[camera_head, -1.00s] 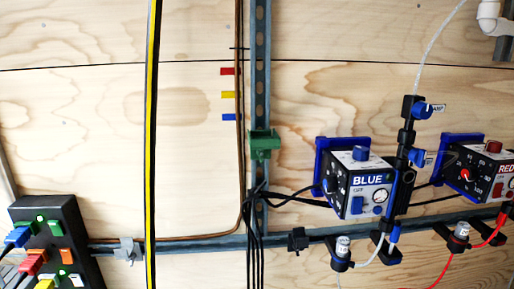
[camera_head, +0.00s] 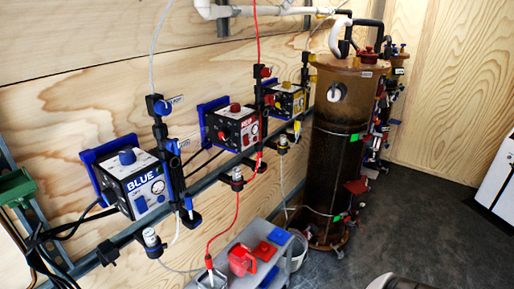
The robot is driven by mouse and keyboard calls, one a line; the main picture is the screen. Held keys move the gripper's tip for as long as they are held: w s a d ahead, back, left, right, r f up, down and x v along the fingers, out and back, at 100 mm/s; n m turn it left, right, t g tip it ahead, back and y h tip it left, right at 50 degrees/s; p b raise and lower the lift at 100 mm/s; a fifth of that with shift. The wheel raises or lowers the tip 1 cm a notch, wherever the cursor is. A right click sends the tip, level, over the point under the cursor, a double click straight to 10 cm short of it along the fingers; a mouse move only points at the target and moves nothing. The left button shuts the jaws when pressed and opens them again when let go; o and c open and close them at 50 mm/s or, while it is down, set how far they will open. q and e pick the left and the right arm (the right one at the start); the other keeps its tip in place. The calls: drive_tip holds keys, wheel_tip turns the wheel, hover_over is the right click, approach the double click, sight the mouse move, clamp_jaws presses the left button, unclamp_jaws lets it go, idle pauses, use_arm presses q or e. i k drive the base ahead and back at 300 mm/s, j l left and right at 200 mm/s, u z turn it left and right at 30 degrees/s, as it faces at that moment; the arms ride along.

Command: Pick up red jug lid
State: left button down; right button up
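A red jug (camera_head: 241,260) stands on a grey bench (camera_head: 228,243) at the bottom centre. A flat red piece (camera_head: 265,250) lies just right of it, and a flat blue piece (camera_head: 280,236) lies beyond that. The flat red piece looks like the red jug lid, but it is too small to be sure. A clear container (camera_head: 211,279) with a red tube running to it stands left of the red jug, cut by the bottom edge. Neither of my grippers is in view.
Blue (camera_head: 136,184), red (camera_head: 235,127) and yellow (camera_head: 287,101) pump boxes hang on a wall rail, with tubes hanging down. A tall brown filter column (camera_head: 337,150) stands behind the bench. A white bucket (camera_head: 298,250) sits beside it. Dark floor (camera_head: 420,215) is open at right.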

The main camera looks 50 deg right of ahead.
sight(264, 251)
drive_tip(key=z, duration=1.55)
drive_tip(key=i+l+u, duration=0.2)
drive_tip(key=u, duration=0.25)
drive_tip(key=i+l+u, duration=0.15)
drive_tip(key=l+u, duration=0.3)
drive_tip(key=j, duration=0.1)
